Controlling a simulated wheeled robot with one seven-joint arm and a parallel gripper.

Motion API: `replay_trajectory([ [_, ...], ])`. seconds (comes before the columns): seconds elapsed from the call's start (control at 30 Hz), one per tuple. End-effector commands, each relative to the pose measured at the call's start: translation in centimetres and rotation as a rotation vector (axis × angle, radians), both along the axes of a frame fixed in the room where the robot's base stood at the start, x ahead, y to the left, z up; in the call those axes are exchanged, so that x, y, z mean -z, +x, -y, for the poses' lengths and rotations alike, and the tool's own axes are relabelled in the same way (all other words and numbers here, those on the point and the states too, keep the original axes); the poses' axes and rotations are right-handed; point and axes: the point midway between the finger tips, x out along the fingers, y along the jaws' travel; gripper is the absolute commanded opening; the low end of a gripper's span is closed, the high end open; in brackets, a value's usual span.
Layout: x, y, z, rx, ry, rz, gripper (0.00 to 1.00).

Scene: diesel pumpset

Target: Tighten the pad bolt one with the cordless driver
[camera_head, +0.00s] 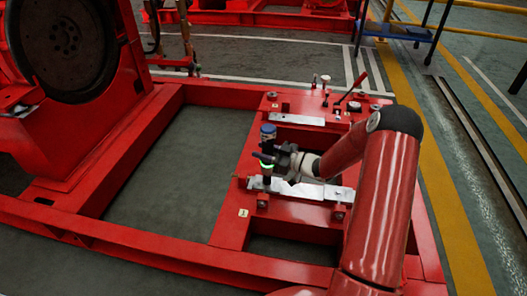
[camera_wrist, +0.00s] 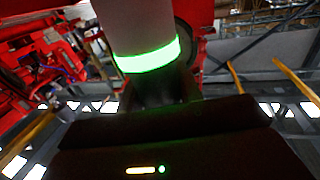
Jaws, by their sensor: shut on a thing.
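The cordless driver (camera_head: 268,133) stands about upright, with a blue top, a dark middle and a glowing green ring. My gripper (camera_head: 279,158) is shut on the driver at its middle, reaching in from the right. The driver's lower end is over the left end of a silver pad plate (camera_head: 313,189). A white tag marked 1 (camera_head: 243,212) is on the red frame just left of a small bolt (camera_head: 262,201). Contact between driver tip and a bolt cannot be told. The wrist view shows the driver's grey barrel and green ring (camera_wrist: 148,56) close up; its tip is out of view.
A second silver plate (camera_head: 297,118) lies farther back on the red base frame (camera_head: 222,235). Small tools and a red-handled lever (camera_head: 350,95) stand behind it. A large dark flywheel (camera_head: 62,40) is at left. Grey floor shows through the frame's opening.

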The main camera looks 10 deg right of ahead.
Motion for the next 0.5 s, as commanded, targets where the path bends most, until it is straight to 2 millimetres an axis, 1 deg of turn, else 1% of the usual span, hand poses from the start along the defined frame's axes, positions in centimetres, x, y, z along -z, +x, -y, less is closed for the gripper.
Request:
replay_trajectory([
  [0.07, 0.0, 0.0, 0.1, 0.002, -0.004, -0.003, 0.00],
  [0.17, -0.5, 0.0, 0.1, 0.002, -0.003, -0.002, 0.00],
  [0.5, -2.9, 0.0, 0.1, 0.001, -0.001, 0.000, 0.00],
])
